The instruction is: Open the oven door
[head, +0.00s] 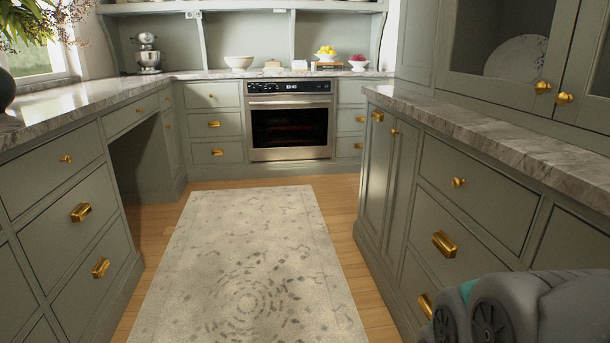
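The oven (290,121) is built into the grey-green cabinets at the far end of the kitchen. Its door (290,130) is shut and has a dark glass window. A horizontal handle (290,103) runs along the top of the door, below the black control panel (289,87). Part of my arm shows at the bottom right, far from the oven. My gripper is not visible in the head view.
A pale patterned rug (250,265) lies on the wood floor, leaving a clear aisle to the oven. Cabinets with marble counters line the left (75,215) and right (470,185). A mixer (148,54) and a white bowl (239,62) stand on the back counter.

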